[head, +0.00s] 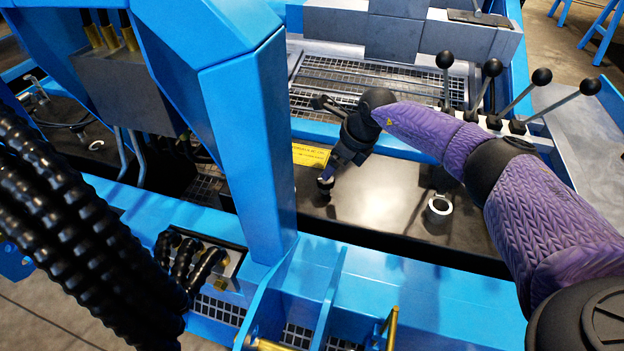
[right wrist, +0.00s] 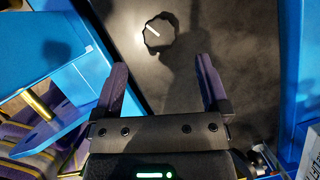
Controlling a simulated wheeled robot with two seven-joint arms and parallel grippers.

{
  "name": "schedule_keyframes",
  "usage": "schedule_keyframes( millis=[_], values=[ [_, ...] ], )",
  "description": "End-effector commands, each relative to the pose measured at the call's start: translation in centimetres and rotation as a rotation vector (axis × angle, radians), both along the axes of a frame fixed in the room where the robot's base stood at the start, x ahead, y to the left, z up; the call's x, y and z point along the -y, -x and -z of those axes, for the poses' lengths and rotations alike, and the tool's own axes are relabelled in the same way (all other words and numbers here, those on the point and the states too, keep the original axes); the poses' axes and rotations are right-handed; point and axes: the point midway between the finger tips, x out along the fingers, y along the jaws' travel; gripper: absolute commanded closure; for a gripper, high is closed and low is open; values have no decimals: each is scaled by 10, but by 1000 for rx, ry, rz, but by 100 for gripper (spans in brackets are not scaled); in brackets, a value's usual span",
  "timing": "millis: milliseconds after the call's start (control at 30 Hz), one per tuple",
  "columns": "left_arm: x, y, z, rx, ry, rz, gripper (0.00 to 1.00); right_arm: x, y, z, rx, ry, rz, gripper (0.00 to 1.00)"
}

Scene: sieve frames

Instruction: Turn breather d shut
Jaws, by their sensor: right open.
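A round dark knob with a scalloped rim and a white bar across its top (right wrist: 160,34) stands on a dark flat plate in the right wrist view. It looks like a breather; no letter on it is legible. The white bar slants slightly. My right gripper (right wrist: 163,80) is open and empty, with the knob just beyond its purple fingertips, roughly midway between them and apart from them. In the head view my right gripper (head: 328,178) points down at the plate, largely hiding the knob. My left gripper is not in view.
A blue upright post (head: 248,150) stands left of my right gripper. Several black-knobbed levers (head: 492,68) rise behind my right arm. Thick black hoses (head: 70,215) fill the left. A blue beam (head: 420,290) runs in front.

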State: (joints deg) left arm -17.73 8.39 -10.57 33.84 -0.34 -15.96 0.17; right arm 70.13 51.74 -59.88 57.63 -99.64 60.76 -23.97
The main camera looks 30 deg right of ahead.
Motion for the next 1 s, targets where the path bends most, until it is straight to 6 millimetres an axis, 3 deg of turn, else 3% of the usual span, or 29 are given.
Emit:
schedule_keyframes(
  millis=[33,200,567,667,1000],
  values=[
    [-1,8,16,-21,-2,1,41,-3,-4,25,-9,-1,-1,5],
    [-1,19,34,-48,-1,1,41,-8,-16,54,-7,-3,1,5],
    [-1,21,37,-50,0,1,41,-10,-22,56,1,-5,2,5],
    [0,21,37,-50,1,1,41,-10,-22,57,1,-5,3,22],
    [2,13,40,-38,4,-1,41,-10,-21,57,0,-5,3,94]
  ],
)
